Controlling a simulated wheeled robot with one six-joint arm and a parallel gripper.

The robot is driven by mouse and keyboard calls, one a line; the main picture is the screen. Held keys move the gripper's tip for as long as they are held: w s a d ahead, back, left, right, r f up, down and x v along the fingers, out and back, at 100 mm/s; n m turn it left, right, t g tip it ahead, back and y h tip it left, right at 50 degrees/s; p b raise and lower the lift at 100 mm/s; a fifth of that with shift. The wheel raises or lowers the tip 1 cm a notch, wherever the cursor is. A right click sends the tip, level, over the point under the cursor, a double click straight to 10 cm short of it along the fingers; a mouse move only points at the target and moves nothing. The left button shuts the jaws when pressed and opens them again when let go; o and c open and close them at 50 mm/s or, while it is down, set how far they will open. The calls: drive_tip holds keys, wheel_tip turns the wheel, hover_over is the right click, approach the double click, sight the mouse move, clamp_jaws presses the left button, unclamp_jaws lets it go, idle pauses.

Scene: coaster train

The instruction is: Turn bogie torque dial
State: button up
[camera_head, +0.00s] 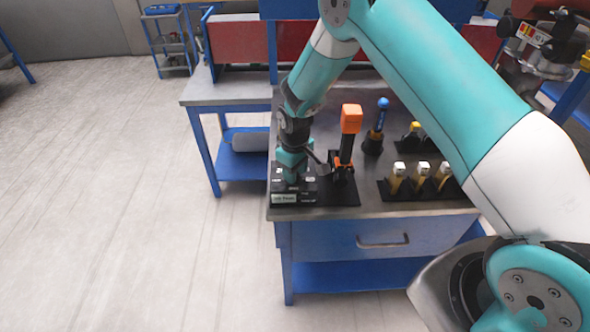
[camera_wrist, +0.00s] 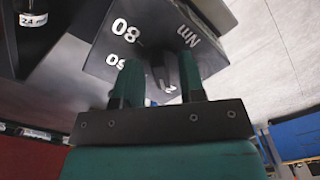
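The torque dial unit is a black box (camera_head: 275,201) at the table's front left corner, with a small pale display and white labels. In the wrist view its black face (camera_wrist: 100,62) carries the white markings 80 and Nm and a partly covered number. My gripper (camera_wrist: 160,78) points down at this face, its two teal fingers apart. A dark knob-like part (camera_wrist: 170,66) shows between the fingers; whether they touch it is unclear. In the head view my gripper (camera_head: 291,176) is right over the box and hides most of its top.
An orange-topped tool (camera_head: 351,120) stands upright in a black holder close to the right of my gripper. A blue-topped tool (camera_head: 380,115) stands behind it. Several yellow and silver pieces sit in a black rack (camera_head: 425,193) to the right. The floor at left is clear.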

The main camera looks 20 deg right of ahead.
clamp_jaws()
drive_tip(key=shift+m+b, duration=0.3)
drive_tip(key=shift+m, duration=0.1)
drive_tip(key=m+b, duration=0.2)
drive_tip(key=shift+a+f+m, duration=0.1)
drive_tip(key=shift+f+m, duration=0.05)
drive_tip(key=shift+m, duration=0.25)
drive_tip(key=m+b, duration=0.2)
drive_tip(key=m, duration=0.2)
drive_tip(key=shift+a, duration=0.1)
drive_tip(key=m+b, duration=0.2)
drive_tip(key=m, duration=0.4)
drive_tip(key=shift+a+m+b, duration=0.15)
drive_tip(key=shift+m+b, duration=0.15)
drive_tip(key=shift+m, duration=0.1)
drive_tip(key=m+b, duration=0.1)
drive_tip(key=m, duration=0.4)
drive_tip(key=shift+w+a, duration=0.1)
drive_tip(key=shift+w, duration=0.05)
drive_tip(key=shift+r+m, duration=0.2)
drive_tip(key=shift+m, duration=0.1)
